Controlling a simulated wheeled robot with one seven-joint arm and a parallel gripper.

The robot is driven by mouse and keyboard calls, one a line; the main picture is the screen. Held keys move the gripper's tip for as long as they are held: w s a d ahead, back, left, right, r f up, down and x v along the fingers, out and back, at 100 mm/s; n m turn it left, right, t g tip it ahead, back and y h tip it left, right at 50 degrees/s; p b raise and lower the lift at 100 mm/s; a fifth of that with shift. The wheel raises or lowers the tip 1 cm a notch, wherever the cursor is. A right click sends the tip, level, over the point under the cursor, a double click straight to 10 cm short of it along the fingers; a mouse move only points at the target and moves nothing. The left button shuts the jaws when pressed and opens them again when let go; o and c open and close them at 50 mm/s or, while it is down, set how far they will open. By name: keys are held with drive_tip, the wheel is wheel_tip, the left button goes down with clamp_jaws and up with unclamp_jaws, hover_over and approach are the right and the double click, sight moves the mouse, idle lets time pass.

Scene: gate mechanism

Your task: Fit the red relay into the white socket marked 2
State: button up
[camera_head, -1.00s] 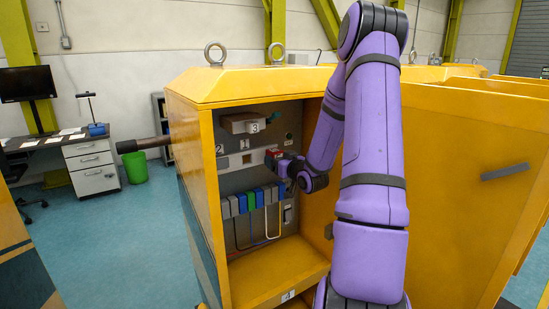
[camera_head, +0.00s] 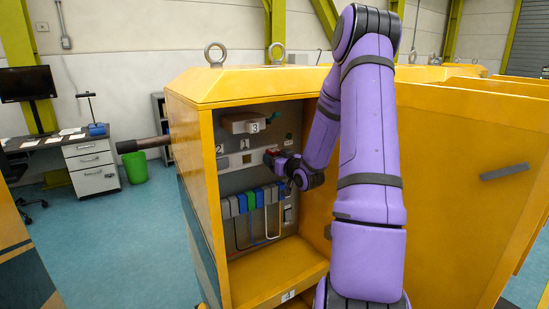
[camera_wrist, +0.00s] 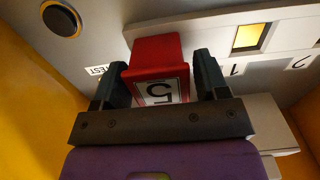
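The red relay (camera_wrist: 155,62) is between the two dark fingers of my gripper (camera_wrist: 161,82), with a white label bearing a dark figure facing the wrist camera. In the head view the relay (camera_head: 271,154) shows in front of the cabinet's back panel, and my gripper (camera_head: 279,161) is shut on it. The white socket strip (camera_head: 234,161) is to its left; in the wrist view the strip (camera_wrist: 205,37) shows upside-down labels 1 and 2 and a yellow-lit opening. The relay overlaps the strip's end away from label 2 (camera_wrist: 300,62). Whether they touch cannot be told.
A box marked 3 (camera_head: 240,124) juts out above the strip. A row of grey, blue and green modules (camera_head: 250,201) with wires sits below. The yellow cabinet wall (camera_head: 194,150) bounds the left, and the open yellow door (camera_head: 450,190) stands right of my arm.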

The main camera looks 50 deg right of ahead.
drive_tip(key=c, duration=0.7)
drive_tip(key=shift+o, duration=0.2)
drive_tip(key=shift+s, duration=0.3)
drive_tip(key=shift+v, duration=2.55)
